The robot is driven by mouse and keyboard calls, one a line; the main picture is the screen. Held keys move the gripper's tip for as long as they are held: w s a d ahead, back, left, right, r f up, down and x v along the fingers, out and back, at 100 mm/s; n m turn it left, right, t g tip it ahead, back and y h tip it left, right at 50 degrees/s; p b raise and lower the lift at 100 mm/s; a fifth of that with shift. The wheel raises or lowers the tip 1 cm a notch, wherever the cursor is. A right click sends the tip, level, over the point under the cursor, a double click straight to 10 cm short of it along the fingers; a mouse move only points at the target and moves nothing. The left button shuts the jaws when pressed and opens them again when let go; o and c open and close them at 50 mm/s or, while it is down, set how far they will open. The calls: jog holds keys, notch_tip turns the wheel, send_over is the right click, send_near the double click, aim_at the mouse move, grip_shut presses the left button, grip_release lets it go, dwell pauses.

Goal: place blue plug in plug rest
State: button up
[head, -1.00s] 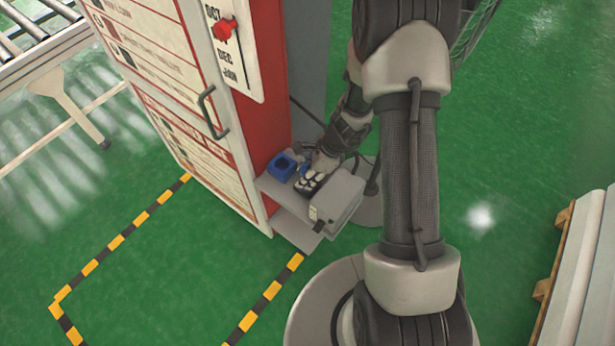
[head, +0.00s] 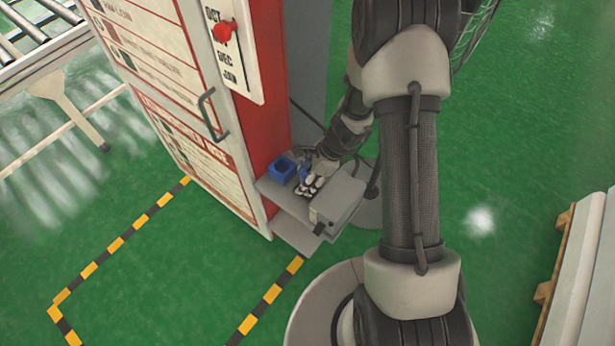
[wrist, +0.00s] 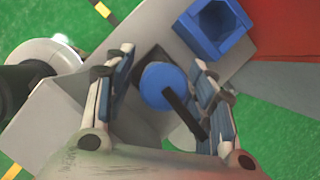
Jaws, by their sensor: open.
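The blue plug (wrist: 160,80) is a round blue piece with a black bar across it. In the wrist view it sits at a dark square patch on a grey surface, between the two spread fingers of my gripper (wrist: 163,66). Small gaps show on both sides, and I cannot tell the height difference. A blue hollow square holder, likely the plug rest (wrist: 193,45), is at the upper right, empty inside. In the head view the holder (head: 282,170) is on the shelf beside the red cabinet. My gripper (head: 310,184) is just right of it, largely hiding the plug.
A grey box (head: 338,198) stands on the shelf close to my gripper. The red and white cabinet (head: 273,105) rises behind the holder. Green floor (head: 150,285) with yellow-black tape is open in front.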

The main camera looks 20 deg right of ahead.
jog(key=p+v, duration=0.5)
jog(key=v, duration=0.7)
jog(key=s+a+r+n+h, duration=0.1)
jog(key=s+a+r+n, duration=0.15)
jog(key=r+n, duration=0.45)
jog(key=s+a+r+n, duration=0.2)
jog(key=a+r+n, duration=0.1)
jog(key=r, duration=0.8)
jog(key=s+r+n+t+h, duration=0.1)
jog(key=s+r+n, duration=0.4)
jog(key=s+n, duration=0.1)
jog(key=s+d+r+n+t+h, duration=0.1)
jog(key=s+r+n+t+h, duration=0.1)
jog(key=s+r+n, duration=0.3)
jog(key=s+n, duration=0.1)
jog(key=s, duration=0.3)
jog(key=shift+r, duration=0.3)
jog(key=shift+s+d+f, duration=0.1)
jog(key=shift+s+d, duration=0.05)
